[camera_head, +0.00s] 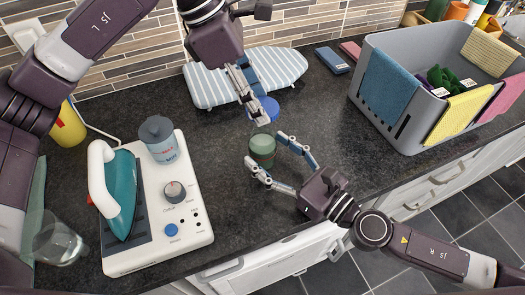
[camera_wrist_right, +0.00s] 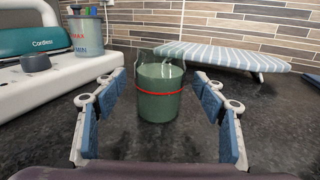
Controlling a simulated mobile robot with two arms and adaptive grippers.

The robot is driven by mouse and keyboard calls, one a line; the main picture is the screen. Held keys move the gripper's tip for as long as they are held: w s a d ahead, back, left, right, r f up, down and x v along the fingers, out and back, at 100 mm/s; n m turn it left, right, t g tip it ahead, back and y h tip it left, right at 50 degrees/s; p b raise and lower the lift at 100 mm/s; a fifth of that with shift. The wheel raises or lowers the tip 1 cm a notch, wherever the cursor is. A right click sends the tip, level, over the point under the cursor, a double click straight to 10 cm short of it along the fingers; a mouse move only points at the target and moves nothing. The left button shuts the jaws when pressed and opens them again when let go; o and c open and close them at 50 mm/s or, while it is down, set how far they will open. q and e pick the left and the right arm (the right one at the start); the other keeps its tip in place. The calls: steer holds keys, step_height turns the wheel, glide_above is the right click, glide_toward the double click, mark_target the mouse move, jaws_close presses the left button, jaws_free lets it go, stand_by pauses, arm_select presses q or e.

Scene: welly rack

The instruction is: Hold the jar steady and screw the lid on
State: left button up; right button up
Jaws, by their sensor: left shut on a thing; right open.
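The green jar (camera_head: 262,151) stands upright on the dark worktop. In the right wrist view the jar (camera_wrist_right: 159,92) shows a red band round it and what look like wire clips at its top. My right gripper (camera_head: 263,158) is open, with its fingers spread either side of the jar and a gap on both sides. My left gripper (camera_head: 258,112) is shut on the blue lid (camera_head: 270,106), above and behind the jar, apart from it. The lid is out of the right wrist view.
A white steam iron station (camera_head: 150,250) with a teal iron (camera_head: 121,190) stands at left. A small striped ironing board (camera_head: 290,68) is behind. A grey crate (camera_head: 425,125) with cloths is at right. A clear glass (camera_head: 55,243) is at the near left.

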steer(key=shift+x, duration=1.25)
steer(key=shift+c, duration=0.5)
jaws_close()
arm_select(q)
steer(key=shift+f, duration=2.5)
steer(key=shift+f, duration=0.85)
steer(key=shift+f, duration=0.6)
